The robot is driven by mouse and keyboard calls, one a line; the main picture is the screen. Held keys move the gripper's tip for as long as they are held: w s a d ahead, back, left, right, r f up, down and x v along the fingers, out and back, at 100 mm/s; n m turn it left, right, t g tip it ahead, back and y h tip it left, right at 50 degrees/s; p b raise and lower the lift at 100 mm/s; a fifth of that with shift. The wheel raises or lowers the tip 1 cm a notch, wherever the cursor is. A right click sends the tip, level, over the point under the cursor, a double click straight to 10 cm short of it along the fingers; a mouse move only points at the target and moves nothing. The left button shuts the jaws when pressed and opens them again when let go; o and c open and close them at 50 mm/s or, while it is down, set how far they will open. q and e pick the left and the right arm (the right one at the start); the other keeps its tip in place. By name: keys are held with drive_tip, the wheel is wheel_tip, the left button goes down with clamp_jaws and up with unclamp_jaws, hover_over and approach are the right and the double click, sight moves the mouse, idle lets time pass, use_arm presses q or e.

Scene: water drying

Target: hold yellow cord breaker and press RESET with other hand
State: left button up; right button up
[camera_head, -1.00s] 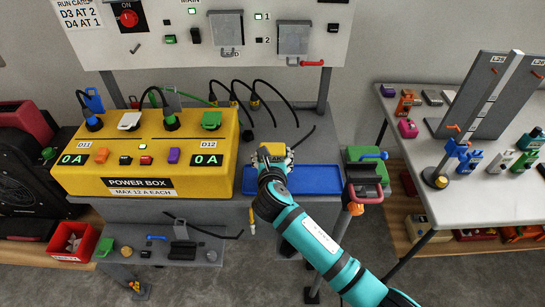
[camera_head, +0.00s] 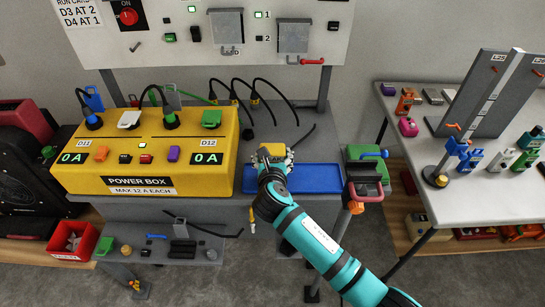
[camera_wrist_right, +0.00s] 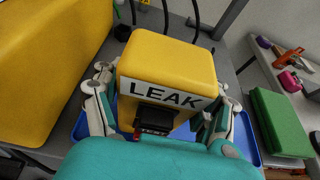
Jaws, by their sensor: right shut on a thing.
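My right gripper (camera_head: 273,158) is shut on a yellow box, the cord breaker (camera_head: 272,150), above the blue tray (camera_head: 320,178). In the right wrist view the yellow cord breaker (camera_wrist_right: 168,65) sits between the two fingers of my right gripper (camera_wrist_right: 165,115). Its near face carries a white label reading LEAK and a black part below it, with a small red bit at its lower edge. No RESET marking is readable in either view. My left gripper does not show.
A yellow power box (camera_head: 140,160) stands left of the held breaker, both displays reading 0 A. Several black cords hang behind. A green case (camera_head: 366,160) stands right of the blue tray. A grey side table (camera_head: 500,195) with small coloured parts is further right.

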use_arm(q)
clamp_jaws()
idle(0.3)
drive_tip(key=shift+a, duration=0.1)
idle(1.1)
